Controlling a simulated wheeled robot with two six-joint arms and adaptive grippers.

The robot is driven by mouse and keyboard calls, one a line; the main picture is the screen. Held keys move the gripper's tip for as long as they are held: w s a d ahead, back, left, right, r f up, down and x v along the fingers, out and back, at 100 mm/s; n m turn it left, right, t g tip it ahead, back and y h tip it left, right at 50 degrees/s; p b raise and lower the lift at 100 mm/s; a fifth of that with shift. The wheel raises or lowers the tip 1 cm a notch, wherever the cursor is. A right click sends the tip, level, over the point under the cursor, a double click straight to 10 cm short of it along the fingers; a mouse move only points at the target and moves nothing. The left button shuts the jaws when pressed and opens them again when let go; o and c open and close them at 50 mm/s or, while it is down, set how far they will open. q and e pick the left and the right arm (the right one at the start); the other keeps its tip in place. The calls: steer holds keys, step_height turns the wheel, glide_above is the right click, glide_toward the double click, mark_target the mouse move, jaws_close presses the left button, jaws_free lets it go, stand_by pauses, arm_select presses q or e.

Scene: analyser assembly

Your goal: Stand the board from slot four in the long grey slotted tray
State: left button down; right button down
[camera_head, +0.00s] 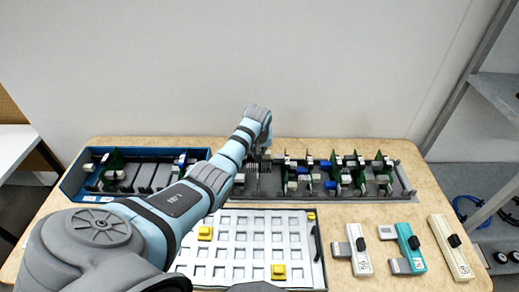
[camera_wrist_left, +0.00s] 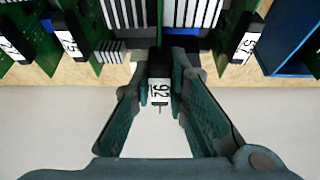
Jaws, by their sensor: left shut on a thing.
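The long grey slotted tray (camera_head: 405,185) lies along the back right of the table, with several green boards (camera_head: 380,163) standing in it. My left gripper (camera_head: 264,152) is over its left end. In the left wrist view my left gripper (camera_wrist_left: 165,85) is shut on a narrow dark part with a white label reading 92 (camera_wrist_left: 159,92), which appears to be a board's labelled end. The rest of that board is mostly hidden, and I cannot tell whether it touches a slot. The blue-walled tray (camera_head: 77,172) at the back left holds more boards.
A white grid tray (camera_head: 262,222) with yellow blocks (camera_head: 278,271) lies in front, partly under my left arm. White (camera_head: 358,262), teal (camera_head: 411,252) and cream (camera_head: 452,250) labelled modules lie at the right. A wall stands behind the table.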

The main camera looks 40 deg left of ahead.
arm_select(q)
steer(key=shift+p, duration=0.35)
steer(key=shift+f, duration=0.2)
stand_by(0.4)
steer(key=shift+f+b, duration=0.65)
steer(key=shift+f, duration=0.15)
steer(key=shift+f+b, duration=0.3)
steer(key=shift+f, duration=0.45)
stand_by(0.3)
steer(key=shift+f+b, duration=0.7)
steer(key=shift+f, duration=0.1)
